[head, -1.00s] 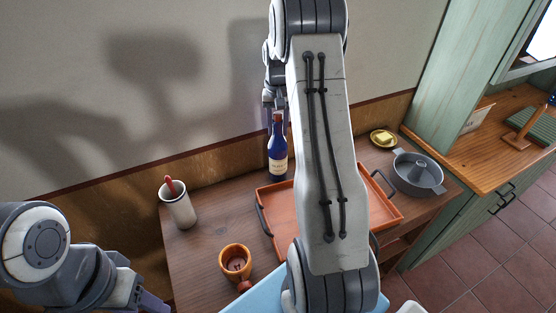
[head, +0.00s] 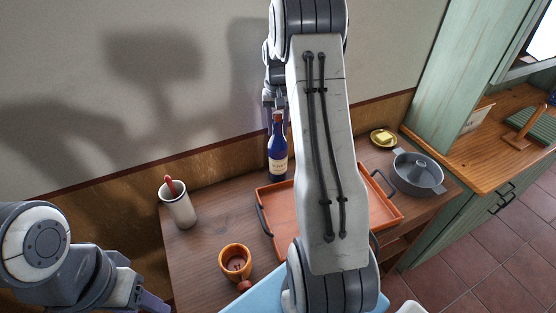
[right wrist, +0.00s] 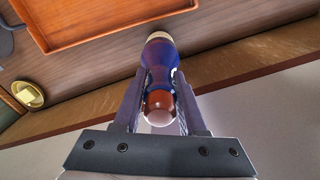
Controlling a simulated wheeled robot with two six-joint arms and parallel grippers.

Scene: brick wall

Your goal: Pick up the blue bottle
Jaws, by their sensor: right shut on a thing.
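The blue bottle (head: 278,156) stands upright on the wooden table behind the orange tray, with a cream label and a reddish-brown top. My right gripper (head: 275,108) is above it, with its fingers around the bottle's neck. In the right wrist view the bottle (right wrist: 160,60) lies between the two fingers of the right gripper (right wrist: 160,105), which is shut on the neck. My left gripper (head: 150,303) is at the lower left, cut off by the frame edge, and its fingertips are hidden.
An orange tray (head: 266,193) is in front of the bottle. A white cup with a red utensil (head: 178,206) and an orange mug (head: 235,262) stand to the left. A grey pan (head: 417,174) and a yellow dish (head: 383,138) are to the right. The wall is close behind.

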